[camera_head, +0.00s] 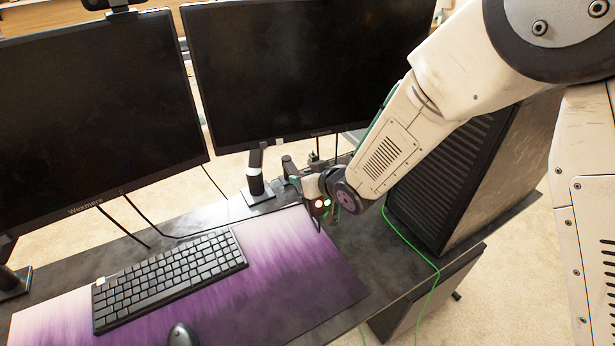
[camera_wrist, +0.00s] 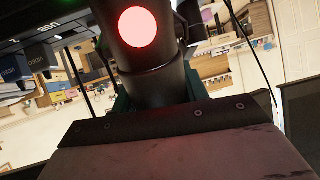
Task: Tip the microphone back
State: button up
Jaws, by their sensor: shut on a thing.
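The microphone shows in the wrist view as a thick black cylinder (camera_wrist: 150,82) with a glowing red disc on its near side. It fills the upper middle of that view, and its top is cut off by the frame. In the head view my gripper (camera_head: 302,184) is low over the back of the desk, below the right monitor. It is shut on the microphone's body. The jaws and wrist hide most of the microphone in the head view, so its exact tilt cannot be told.
The right monitor (camera_head: 300,70) and its stand (camera_head: 256,178) are close on the left. A black computer tower (camera_head: 465,180) stands close on the right. A keyboard (camera_head: 170,280) and mouse (camera_head: 182,335) lie on the purple mat (camera_head: 300,280). A green cable (camera_head: 432,290) hangs over the desk edge.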

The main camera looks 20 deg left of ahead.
aim_at(322, 203)
dwell(0.4)
jog(key=o, duration=1)
jog(key=v, duration=0.7)
jog(key=shift+s+d+r, duration=0.2)
